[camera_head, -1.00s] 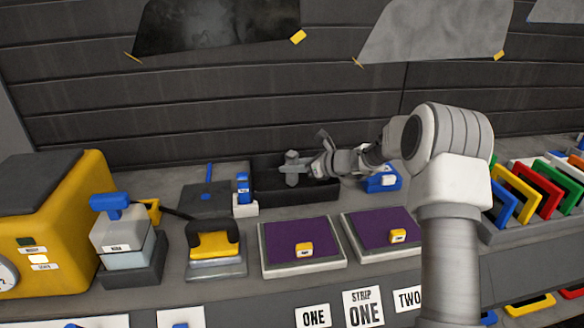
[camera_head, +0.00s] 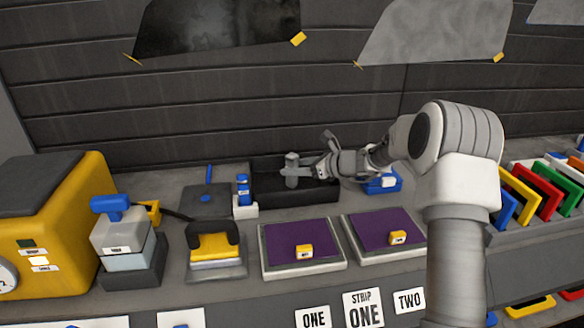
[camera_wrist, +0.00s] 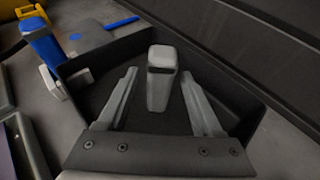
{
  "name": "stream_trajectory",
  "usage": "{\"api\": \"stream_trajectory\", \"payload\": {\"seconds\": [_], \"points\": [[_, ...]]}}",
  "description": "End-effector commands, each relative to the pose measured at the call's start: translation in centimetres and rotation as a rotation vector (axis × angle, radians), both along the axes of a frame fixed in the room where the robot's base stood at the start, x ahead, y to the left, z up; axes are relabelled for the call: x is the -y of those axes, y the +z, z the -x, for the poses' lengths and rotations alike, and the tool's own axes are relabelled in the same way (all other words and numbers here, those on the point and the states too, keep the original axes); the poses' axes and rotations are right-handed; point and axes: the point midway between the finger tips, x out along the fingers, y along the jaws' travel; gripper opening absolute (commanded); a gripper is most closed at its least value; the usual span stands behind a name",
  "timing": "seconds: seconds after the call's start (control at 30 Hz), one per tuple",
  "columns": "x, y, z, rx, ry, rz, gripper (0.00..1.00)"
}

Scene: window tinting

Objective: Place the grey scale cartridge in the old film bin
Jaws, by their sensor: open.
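The grey cartridge (camera_head: 292,163) stands upright inside the black open bin (camera_head: 300,198) at the back of the bench. In the wrist view the cartridge (camera_wrist: 160,92) stands between my two fingers, with a gap on each side, inside the dark walls of the bin (camera_wrist: 105,50). My gripper (camera_wrist: 160,72) is open and reaches over the bin from the right. In the head view my gripper (camera_head: 296,171) is small and partly overlaps the cartridge. The lower end of the cartridge is hard to make out against the dark bin floor.
A blue bottle-like item on a white block (camera_head: 244,207) stands just left of the bin. A blue-and-white item (camera_head: 383,182) sits to the right under my arm. Two purple pads (camera_head: 303,240) lie in front. The wall is close behind.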

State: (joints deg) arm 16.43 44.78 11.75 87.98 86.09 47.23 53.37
Motion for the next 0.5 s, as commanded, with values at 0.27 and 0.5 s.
{"api": "stream_trajectory", "payload": {"seconds": [0.27, 0.5], "points": [[4.6, 2.5, 3.5, 0.001, -0.005, 0.001, 0.67], [7.1, 3.8, 5.6, 0.001, -0.002, 0.0, 0.67]]}}
